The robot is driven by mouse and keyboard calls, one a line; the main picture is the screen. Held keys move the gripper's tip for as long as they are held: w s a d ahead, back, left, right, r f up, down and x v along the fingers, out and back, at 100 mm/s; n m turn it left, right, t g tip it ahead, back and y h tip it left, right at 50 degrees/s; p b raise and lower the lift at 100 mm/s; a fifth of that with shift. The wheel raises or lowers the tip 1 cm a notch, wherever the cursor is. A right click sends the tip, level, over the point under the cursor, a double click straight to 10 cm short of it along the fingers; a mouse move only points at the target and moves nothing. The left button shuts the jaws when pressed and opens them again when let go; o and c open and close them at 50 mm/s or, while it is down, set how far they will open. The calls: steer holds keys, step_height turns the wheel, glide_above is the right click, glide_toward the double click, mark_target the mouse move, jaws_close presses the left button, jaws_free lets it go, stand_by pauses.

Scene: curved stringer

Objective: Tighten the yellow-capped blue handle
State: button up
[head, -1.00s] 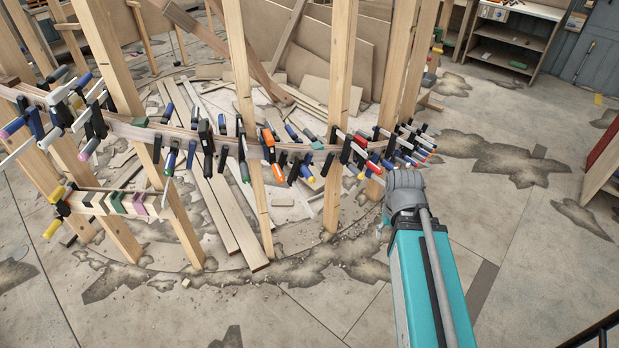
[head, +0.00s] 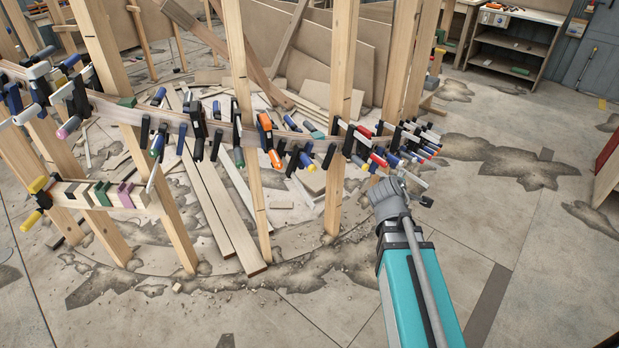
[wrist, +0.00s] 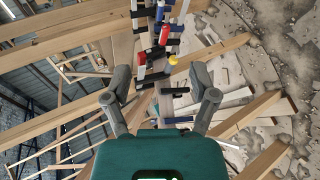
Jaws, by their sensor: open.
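Clamps with coloured handles line a curved wooden stringer (head: 222,130). A blue handle with a yellow end (head: 305,160) hangs below its middle in the head view. Another blue handle with a yellowish end (head: 391,161) sits in the crowded right-hand group. In the wrist view a round yellow cap (wrist: 172,60) shows beyond my fingertips, beside a red handle (wrist: 164,34). I cannot tell which head-view handle it is. My gripper (wrist: 161,82) is open, its two fingers apart with nothing gripped. In the head view my gripper (head: 426,190) is small, right of the clamps and partly hidden by my wrist.
Upright wooden posts (head: 341,95) stand along the stringer close to the clamps. A lower beam (head: 105,196) at left carries a yellow-handled clamp (head: 36,210). Loose boards (head: 220,205) lie on the floor behind. The cracked floor at right is mostly clear.

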steer(key=w+a+f+n+t+y+b, duration=0.1)
steer(key=a+f+n+y+b, duration=0.1)
steer(key=a+n+y+b, duration=0.2)
steer(key=w+a+f+n+t+y+b, duration=0.1)
steer(key=a+f+n+t+y+b, duration=0.1)
steer(key=a+n+y+b, duration=0.3)
steer(key=w+a+f+n+t+y+b, duration=0.1)
steer(key=a+f+n+y+b, duration=0.2)
steer(key=a+n, duration=0.8)
steer(key=n+y+b, duration=0.2)
steer(key=n+b, duration=0.1)
steer(key=n, duration=0.5)
steer(key=shift+w+a+f+n+t, duration=0.15)
steer(key=shift+w+a+n+t, duration=0.15)
steer(key=shift+w+n+t, duration=0.1)
